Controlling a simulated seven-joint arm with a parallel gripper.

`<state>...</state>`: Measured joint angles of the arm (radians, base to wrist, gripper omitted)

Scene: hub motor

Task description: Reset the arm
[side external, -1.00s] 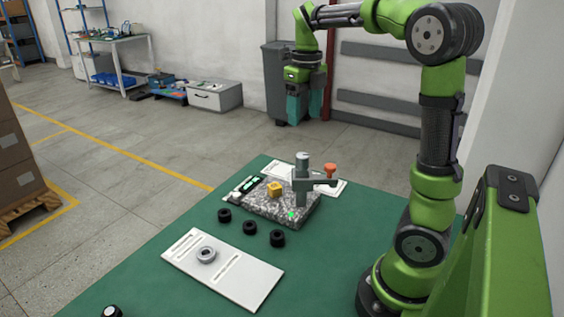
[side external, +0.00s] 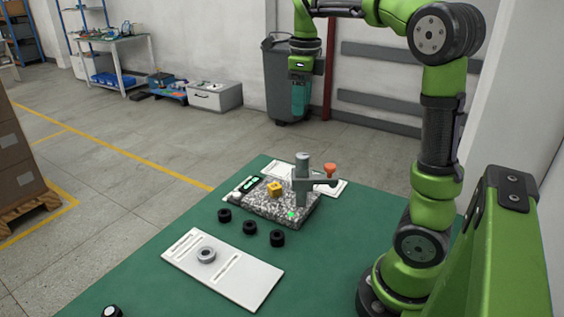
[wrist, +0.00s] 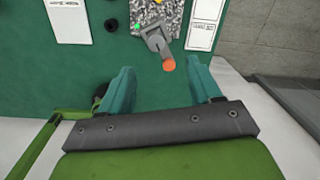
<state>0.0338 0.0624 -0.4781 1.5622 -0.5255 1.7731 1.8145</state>
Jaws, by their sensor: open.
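My gripper (side external: 300,98) hangs high above the far end of the green table (side external: 150,272) in the side view, apart from everything. In the wrist view its two teal fingers (wrist: 158,85) are spread with nothing between them. Below stands a grey press-like fixture (side external: 302,180) with an orange-red knob (side external: 330,168); its knob also shows in the wrist view (wrist: 168,64). The fixture stands at the edge of a speckled stone base (side external: 262,208) that carries a yellow block (side external: 274,189) and a green light.
A white plate (side external: 245,285) with a grey ring (side external: 206,255) lies at the table's front. Several black rings (side external: 249,227) sit between plate and stone base. A grey bin (side external: 280,60) stands behind my gripper on the floor. The space around my gripper is free.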

